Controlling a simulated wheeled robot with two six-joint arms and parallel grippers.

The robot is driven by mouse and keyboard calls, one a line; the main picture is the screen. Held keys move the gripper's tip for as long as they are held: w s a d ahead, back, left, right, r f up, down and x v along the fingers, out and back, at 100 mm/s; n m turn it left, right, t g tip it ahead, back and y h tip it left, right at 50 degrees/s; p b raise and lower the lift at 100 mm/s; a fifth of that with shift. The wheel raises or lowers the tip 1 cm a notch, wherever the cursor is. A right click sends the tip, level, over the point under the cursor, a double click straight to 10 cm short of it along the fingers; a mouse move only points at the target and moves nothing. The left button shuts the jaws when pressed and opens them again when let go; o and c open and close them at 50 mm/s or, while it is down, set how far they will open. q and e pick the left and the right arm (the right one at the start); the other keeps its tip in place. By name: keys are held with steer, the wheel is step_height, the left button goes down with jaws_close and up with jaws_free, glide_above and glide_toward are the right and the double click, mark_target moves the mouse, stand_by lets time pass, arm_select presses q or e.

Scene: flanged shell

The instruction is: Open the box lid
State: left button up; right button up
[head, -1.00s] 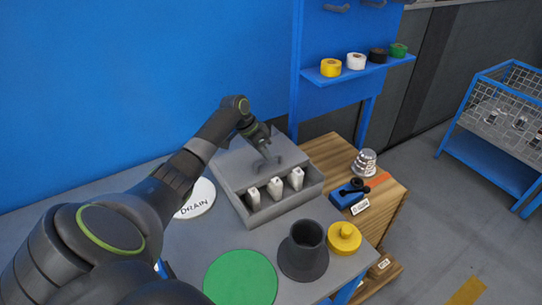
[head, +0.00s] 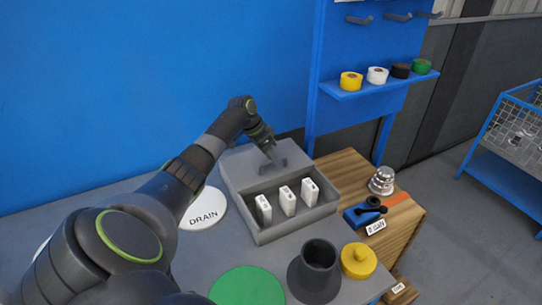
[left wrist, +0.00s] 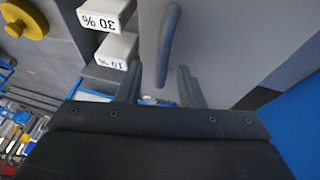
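The grey box (head: 277,232) stands on the table, with three white blocks (head: 287,200) showing in its open front part. Its grey lid (head: 240,168) is at the back of the box, away from the blocks; its exact tilt is hard to tell. My left gripper (head: 271,154) is at the lid. In the left wrist view my left gripper (left wrist: 160,88) is open, its two fingers apart. The dark curved lid handle (left wrist: 168,40) has its near end in line with the gap between the fingers; contact cannot be told. My right gripper is not in view.
A white DRAIN disc (head: 204,208) lies left of the box. A green disc (head: 247,287), a dark flanged cylinder (head: 318,272) and a yellow flanged part (head: 358,261) are in front. A wooden surface (head: 345,172) holding a blue tool (head: 362,215) is at right.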

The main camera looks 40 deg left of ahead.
arm_select(q)
steer(key=shift+s+a+r, duration=0.1)
steer(key=shift+a+r, duration=0.1)
steer(key=b+v, duration=0.3)
steer(key=v, duration=1.4)
steer(key=shift+d, duration=0.2)
